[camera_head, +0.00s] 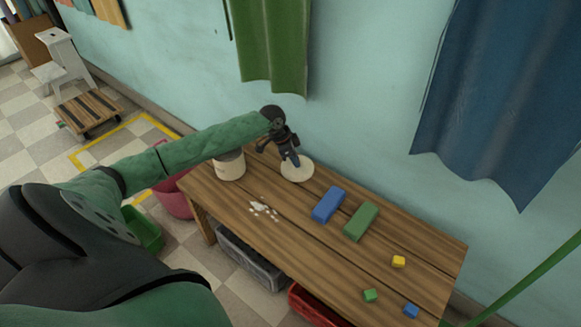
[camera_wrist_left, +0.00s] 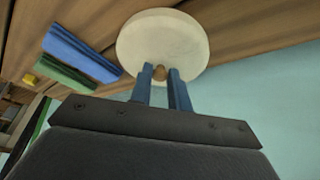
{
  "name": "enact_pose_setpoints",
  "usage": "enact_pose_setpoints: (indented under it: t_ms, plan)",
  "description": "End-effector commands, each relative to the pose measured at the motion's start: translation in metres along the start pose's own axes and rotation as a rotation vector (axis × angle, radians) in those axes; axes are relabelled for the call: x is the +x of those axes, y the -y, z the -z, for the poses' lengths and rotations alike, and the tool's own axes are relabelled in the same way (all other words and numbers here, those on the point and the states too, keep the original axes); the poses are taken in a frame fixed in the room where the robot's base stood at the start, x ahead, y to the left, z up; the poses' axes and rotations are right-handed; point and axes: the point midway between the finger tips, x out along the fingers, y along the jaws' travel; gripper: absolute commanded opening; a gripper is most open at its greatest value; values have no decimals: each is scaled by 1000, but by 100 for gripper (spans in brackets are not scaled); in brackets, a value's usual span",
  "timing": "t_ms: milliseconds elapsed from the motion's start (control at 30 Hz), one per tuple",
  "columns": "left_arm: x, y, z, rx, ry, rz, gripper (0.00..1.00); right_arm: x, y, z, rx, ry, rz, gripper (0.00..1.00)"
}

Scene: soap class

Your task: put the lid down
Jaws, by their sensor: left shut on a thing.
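The lid (camera_head: 299,173) is a round, cream disc at the far side of the wooden table, right of the cream pot (camera_head: 230,166). My left gripper (camera_head: 293,160) is over the lid. In the left wrist view the lid (camera_wrist_left: 160,35) fills the top middle, and my left gripper (camera_wrist_left: 160,74) is shut on its small brown knob (camera_wrist_left: 159,73). I cannot tell whether the lid touches the table or hovers just above it. My right gripper is not in view.
The wooden table (camera_head: 240,205) also bears white bits (camera_head: 262,209), a blue block (camera_head: 328,205), a green block (camera_head: 361,221) and several small cubes. A wall with hanging cloths stands behind. A grey crate (camera_head: 250,259) and a red crate (camera_head: 318,308) sit below.

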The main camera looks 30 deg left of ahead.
Motion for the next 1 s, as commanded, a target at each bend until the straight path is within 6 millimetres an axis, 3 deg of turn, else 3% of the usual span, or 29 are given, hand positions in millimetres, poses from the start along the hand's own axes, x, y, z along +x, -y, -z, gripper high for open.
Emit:
enact_pose_setpoints:
  t_ms: [133, 333, 633, 1000]
  plan:
    - [6, 14, -13, -1, 0, 0, 0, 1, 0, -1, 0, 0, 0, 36]
    - [11, 19, -20, 0, 0, -1, 0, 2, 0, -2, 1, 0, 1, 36]
    - [43, 19, -33, 0, 1, -1, 0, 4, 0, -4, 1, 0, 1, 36]
    - [45, 19, -34, 1, 0, 0, 0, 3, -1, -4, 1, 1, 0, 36]
